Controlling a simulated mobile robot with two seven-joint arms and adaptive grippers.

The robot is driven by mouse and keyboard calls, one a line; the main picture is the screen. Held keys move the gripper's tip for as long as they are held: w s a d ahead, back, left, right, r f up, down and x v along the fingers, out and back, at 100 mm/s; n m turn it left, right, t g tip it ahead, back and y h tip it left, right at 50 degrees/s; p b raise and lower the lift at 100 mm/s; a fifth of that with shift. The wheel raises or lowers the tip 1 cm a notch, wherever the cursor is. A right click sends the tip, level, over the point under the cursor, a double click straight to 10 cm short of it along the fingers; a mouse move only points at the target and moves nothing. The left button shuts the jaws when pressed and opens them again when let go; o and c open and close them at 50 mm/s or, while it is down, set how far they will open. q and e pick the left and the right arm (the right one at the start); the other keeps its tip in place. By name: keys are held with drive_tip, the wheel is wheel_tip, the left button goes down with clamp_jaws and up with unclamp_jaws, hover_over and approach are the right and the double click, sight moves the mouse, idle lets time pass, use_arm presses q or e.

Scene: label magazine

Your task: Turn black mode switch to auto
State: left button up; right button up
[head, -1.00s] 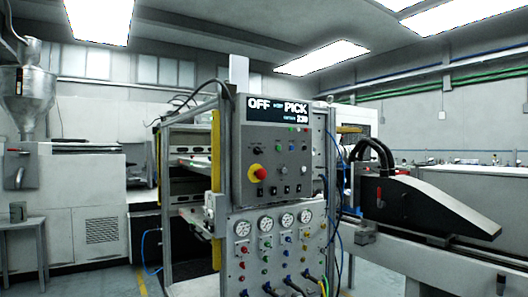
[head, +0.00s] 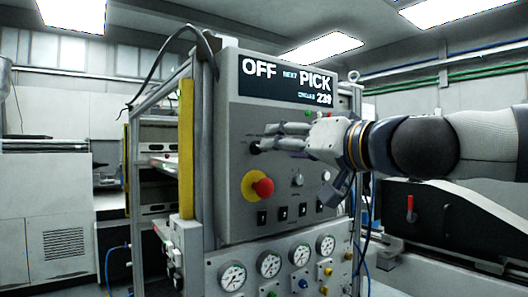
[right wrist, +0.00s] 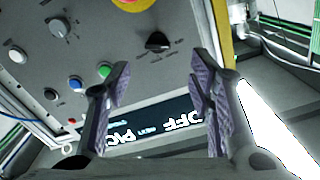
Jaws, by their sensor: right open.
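The black mode switch (head: 254,147) is a small knob on the grey control panel (head: 225,150), left of my right gripper's fingertips. In the right wrist view the black mode switch (right wrist: 157,42) shows whole, just beyond and roughly between the fingertips. My right gripper (head: 267,137) reaches in from the right in front of the panel. Its jaws (right wrist: 160,70) are open and empty, and I see no contact with the switch. The display (head: 287,82) above reads OFF and PICK. My left gripper is out of view.
A red emergency stop (head: 263,187) on a yellow disc sits below the switch. A silver knob (head: 298,179) and several black rocker switches (head: 283,213) are nearby. Gauges (head: 269,264) line the lower panel. A yellow post (head: 187,145) stands left.

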drive_tip(key=x, duration=0.7)
drive_tip(key=shift+w+a+f, duration=0.15)
drive_tip(key=shift+w+f, duration=0.05)
drive_tip(key=shift+w, duration=0.15)
drive_tip(key=shift+c, duration=0.4)
clamp_jaws()
